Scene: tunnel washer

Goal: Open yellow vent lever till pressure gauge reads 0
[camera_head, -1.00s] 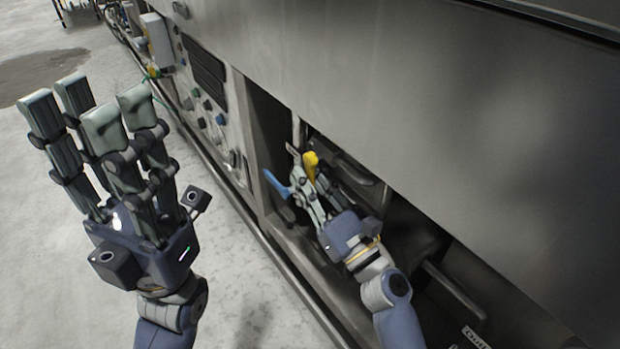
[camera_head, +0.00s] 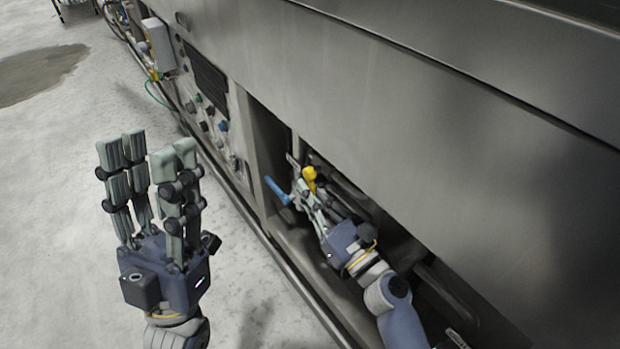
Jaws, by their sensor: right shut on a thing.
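The yellow vent lever (camera_head: 309,178) shows inside the dark recess low in the steel machine. My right gripper (camera_head: 307,193) reaches into the recess and is shut on the yellow lever; its fingers hide the lever's lower part. A blue lever (camera_head: 277,190) sticks out just left of the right gripper's fingertips. My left gripper (camera_head: 147,155) is raised over the floor at the left, its fingers pointing up and apart, open and empty. I cannot make out a pressure gauge or its reading.
A control panel with several coloured buttons (camera_head: 205,112) stands left of the recess. The large steel cover (camera_head: 430,120) overhangs the recess at the right. The grey floor (camera_head: 60,200) at the left is clear, with a dark wet patch (camera_head: 40,72) further off.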

